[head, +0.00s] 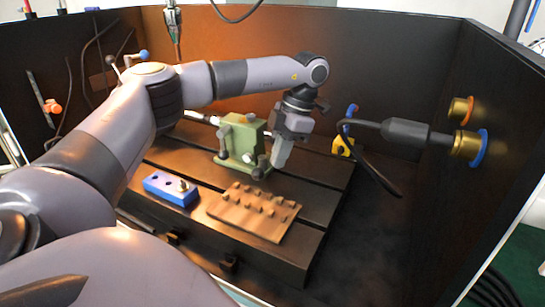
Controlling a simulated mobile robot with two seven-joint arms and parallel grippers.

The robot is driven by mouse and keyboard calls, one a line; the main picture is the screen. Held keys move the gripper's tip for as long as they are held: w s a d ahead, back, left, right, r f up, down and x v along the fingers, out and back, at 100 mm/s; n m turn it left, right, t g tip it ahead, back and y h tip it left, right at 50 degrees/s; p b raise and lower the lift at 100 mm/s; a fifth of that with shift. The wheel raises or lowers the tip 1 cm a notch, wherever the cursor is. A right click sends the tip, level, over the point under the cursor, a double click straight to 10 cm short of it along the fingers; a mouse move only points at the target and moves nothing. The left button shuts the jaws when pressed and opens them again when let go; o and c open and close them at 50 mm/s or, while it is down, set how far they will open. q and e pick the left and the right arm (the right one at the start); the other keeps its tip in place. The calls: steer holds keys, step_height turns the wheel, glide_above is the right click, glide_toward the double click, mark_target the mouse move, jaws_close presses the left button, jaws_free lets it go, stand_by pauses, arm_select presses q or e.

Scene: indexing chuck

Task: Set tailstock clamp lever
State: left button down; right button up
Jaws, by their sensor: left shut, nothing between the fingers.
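A green block-shaped unit (240,140), which looks like the tailstock, stands on the dark slotted table near the middle of the head view. I cannot tell which part is the clamp lever. My left arm reaches over from the left, and its gripper (281,158) points down at the right side of the green unit. Its fingers are shut and empty, close to the unit; whether they touch it is unclear. My right gripper is not in view.
A wooden board (252,212) with several pegs and a blue block (171,188) lie in front. A yellow and blue part (345,140) stands behind right. Dark walls enclose the table.

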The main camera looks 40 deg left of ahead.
mark_target(260, 171)
arm_select(q)
steer(key=shift+s+a+f, duration=0.15)
steer(key=shift+s+a, duration=0.2)
steer(key=shift+s, duration=0.45)
steer(key=shift+s, duration=0.1)
steer(key=shift+s+a+m+p, duration=0.2)
steer(key=shift+s+m+p, duration=0.2)
steer(key=shift+m+p, duration=0.2)
steer(key=shift+s+a, duration=0.1)
steer(key=shift+s, duration=0.1)
steer(key=shift+f, duration=0.1)
